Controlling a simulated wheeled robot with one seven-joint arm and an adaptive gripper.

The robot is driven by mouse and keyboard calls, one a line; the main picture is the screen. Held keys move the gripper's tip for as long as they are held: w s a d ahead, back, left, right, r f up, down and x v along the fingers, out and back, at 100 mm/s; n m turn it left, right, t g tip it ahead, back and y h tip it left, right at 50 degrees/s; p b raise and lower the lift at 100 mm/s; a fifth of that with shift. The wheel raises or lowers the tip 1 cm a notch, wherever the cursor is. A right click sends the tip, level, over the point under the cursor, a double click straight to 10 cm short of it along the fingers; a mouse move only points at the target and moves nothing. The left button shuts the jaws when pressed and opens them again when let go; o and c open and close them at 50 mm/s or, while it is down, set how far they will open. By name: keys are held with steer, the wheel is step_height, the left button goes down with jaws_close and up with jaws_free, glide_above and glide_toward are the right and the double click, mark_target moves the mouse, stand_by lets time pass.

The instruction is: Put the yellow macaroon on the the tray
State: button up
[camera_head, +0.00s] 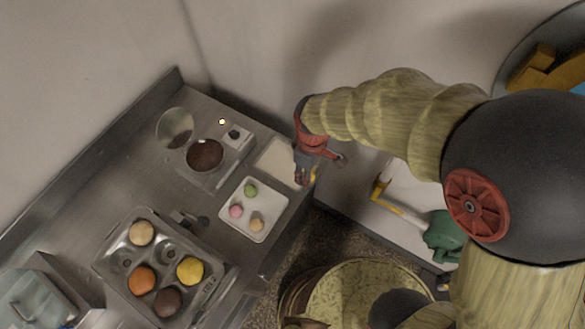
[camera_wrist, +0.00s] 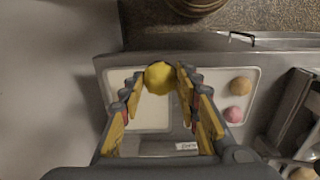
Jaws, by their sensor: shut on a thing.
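The yellow macaroon (camera_wrist: 160,77) is between my gripper's fingertips (camera_wrist: 157,84) in the wrist view, and the fingers are shut on it. In the head view my gripper (camera_head: 306,174) hangs at the right end of the counter. The macaroon cannot be told apart from the yellow fingers there. A white tray (camera_head: 238,193) holds a green macaroon (camera_head: 250,190), a pink one (camera_head: 236,211) and a tan one (camera_head: 257,225). A bare pale tray (camera_head: 277,158) lies behind it. In the wrist view the macaroon appears over the far part of this bare tray (camera_wrist: 150,115).
A metal muffin tin (camera_head: 113,243) with several round pieces, one yellow (camera_head: 190,270), stands at the counter's front left. A green-handled tool (camera_head: 443,236) and a round container (camera_head: 365,292) are off the counter.

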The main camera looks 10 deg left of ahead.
glide_above(293, 176)
steer(key=f, duration=0.6)
steer(key=shift+s+d+f+b, duration=0.1)
steer(key=shift+s+f+b, duration=0.15)
steer(key=shift+b, duration=0.15)
steer(key=shift+w+f, duration=0.1)
steer(key=shift+f, duration=1.55)
steer(key=shift+f+b, duration=0.2)
steer(key=shift+b, duration=0.1)
steer(key=o, duration=0.5)
steer(key=shift+o, duration=0.2)
